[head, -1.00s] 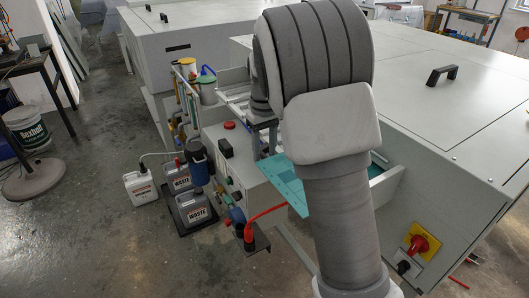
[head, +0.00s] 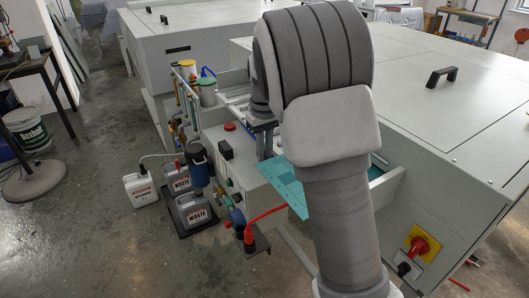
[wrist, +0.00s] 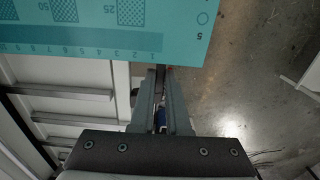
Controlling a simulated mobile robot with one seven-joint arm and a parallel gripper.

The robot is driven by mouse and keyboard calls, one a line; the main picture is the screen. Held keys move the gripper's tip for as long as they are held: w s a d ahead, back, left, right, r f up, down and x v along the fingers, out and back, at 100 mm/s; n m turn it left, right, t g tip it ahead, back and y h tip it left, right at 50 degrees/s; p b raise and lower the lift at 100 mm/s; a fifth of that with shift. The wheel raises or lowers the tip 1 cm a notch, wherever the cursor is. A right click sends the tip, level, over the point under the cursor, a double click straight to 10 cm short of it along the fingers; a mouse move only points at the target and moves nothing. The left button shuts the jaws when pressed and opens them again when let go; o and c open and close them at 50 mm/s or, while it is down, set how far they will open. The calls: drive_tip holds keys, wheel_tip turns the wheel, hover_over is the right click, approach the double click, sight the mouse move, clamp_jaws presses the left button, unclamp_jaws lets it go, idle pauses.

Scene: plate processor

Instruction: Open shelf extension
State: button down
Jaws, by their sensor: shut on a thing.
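The teal printed plate (head: 284,184) juts out from the near machine's open front. It also fills the top left of the wrist view (wrist: 100,25). My gripper (head: 265,150) points down beside the plate, at the machine's front edge. In the wrist view my gripper's fingers (wrist: 160,85) are close together just below the plate's edge, shut on a narrow dark part between them. I take it to be the edge of the shelf extension; most of it is hidden. Pale shelf rails (wrist: 70,92) run to the left of the fingers.
A control box with a red button (head: 230,127) stands left of my gripper. A red-yellow switch (head: 421,245) is on the machine's right side.

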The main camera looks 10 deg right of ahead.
idle(0.9)
drive_tip(key=s+a+p, duration=0.2)
drive_tip(key=s+a, duration=0.1)
drive_tip(key=a, duration=0.9)
drive_tip(key=shift+s, duration=0.4)
drive_tip(key=c, duration=0.9)
unclamp_jaws()
drive_tip(key=shift+r, duration=0.1)
wheel_tip(320, 180, up, 17)
drive_tip(key=p, duration=0.4)
drive_tip(key=shift+r, duration=0.15)
